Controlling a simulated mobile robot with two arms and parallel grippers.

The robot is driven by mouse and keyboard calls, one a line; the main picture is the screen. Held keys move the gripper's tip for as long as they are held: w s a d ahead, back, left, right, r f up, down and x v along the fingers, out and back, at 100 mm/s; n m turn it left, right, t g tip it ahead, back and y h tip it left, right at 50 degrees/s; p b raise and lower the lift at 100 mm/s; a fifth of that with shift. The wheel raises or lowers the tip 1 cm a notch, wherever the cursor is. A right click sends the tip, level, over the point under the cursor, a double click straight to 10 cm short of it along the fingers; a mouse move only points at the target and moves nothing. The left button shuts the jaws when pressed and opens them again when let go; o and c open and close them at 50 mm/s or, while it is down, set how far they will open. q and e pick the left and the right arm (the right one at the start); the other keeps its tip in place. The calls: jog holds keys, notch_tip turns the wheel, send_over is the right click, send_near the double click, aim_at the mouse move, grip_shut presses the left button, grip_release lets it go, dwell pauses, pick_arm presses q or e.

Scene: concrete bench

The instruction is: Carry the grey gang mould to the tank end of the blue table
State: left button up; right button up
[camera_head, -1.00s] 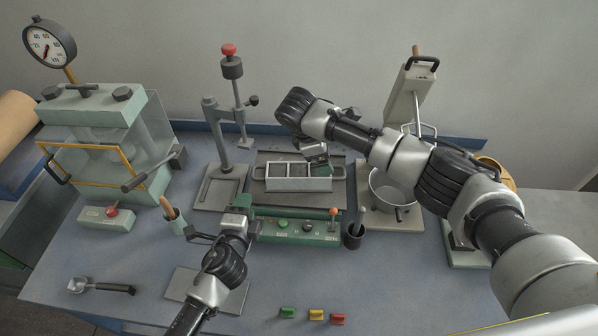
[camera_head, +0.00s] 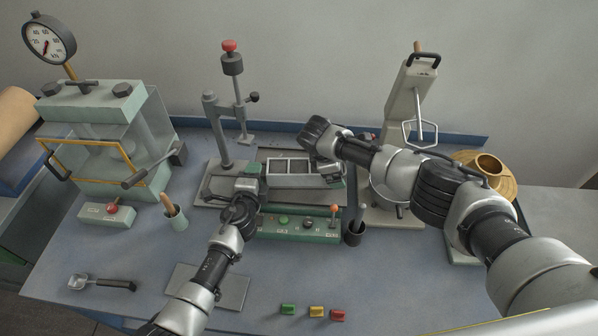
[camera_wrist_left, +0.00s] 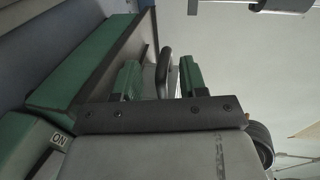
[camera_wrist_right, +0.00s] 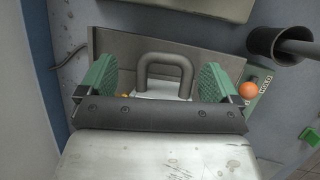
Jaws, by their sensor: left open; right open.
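The grey gang mould (camera_head: 290,181), a long box with three dark-looking compartments, sits on the dark tray (camera_head: 219,194) behind the green control panel. My left gripper (camera_head: 254,179) is at its left end. In the left wrist view, the open green fingers (camera_wrist_left: 161,78) stand either side of a dark handle (camera_wrist_left: 164,72). My right gripper is at the right end, mostly behind my wrist in the head view. In the right wrist view, its open fingers (camera_wrist_right: 162,82) stand either side of the mould's grey loop handle (camera_wrist_right: 165,58), with gaps on both sides.
The blue table (camera_head: 400,285) is bare at front right. The green control panel (camera_head: 300,228) with an orange knob and a black cup (camera_head: 354,234) stand in front of the mould. A lever stand (camera_head: 214,135) rises behind left, a press (camera_head: 90,120) farther left.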

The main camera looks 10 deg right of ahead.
pick_arm(q)
jog(key=shift+c, duration=0.3)
pick_arm(e)
jog(key=shift+c, duration=0.3)
pick_arm(q)
grip_shut()
pick_arm(e)
jog(key=c, duration=0.7)
pick_arm(q)
jog(key=shift+f, duration=0.15)
pick_arm(e)
grip_shut()
